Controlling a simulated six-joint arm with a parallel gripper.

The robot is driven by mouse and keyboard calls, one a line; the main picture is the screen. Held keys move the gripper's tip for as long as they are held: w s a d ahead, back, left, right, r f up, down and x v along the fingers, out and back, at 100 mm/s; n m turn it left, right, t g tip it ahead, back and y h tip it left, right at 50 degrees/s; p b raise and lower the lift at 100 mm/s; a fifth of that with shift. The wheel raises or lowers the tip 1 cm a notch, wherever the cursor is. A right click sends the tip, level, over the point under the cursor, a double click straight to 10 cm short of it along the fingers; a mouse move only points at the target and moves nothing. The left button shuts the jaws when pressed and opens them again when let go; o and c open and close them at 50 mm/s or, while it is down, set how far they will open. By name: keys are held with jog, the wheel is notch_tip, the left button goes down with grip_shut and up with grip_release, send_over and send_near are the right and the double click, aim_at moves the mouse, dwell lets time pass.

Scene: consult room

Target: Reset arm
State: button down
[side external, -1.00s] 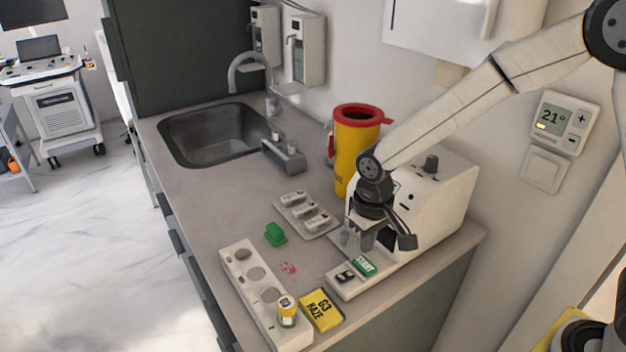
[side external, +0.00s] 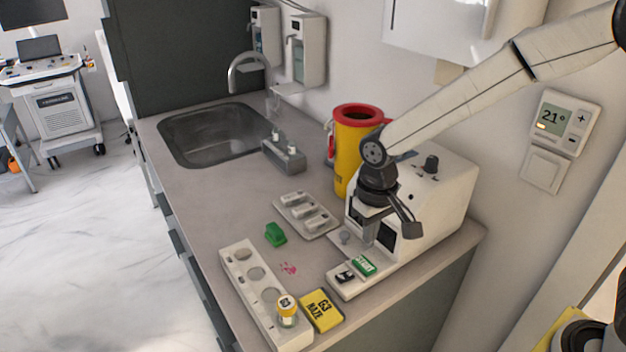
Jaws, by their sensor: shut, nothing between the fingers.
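My gripper (side external: 364,240) is shut and empty. It hangs pointing down in front of the white machine (side external: 438,190) at the right of the counter, above the machine's low front base. On that base are a green button (side external: 363,265) and a black switch (side external: 345,277). My gripper hides part of the machine's dark front opening. I cannot tell whether the fingertips touch the machine.
A white rack (side external: 240,276) holds a yellow-capped vial (side external: 287,310), beside a yellow box (side external: 321,310). A green object (side external: 275,234), a tray (side external: 328,229), a yellow sharps bin (side external: 350,150) and a sink (side external: 185,135) share the counter (side external: 215,205).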

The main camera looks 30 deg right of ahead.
jog(key=s+d+t, duration=0.2)
jog(key=s+d, duration=0.7)
jog(key=s, duration=0.1)
jog(key=shift+d+f+t, duration=0.3)
jog(key=shift+d+f, duration=0.05)
jog(key=shift+f, duration=0.1)
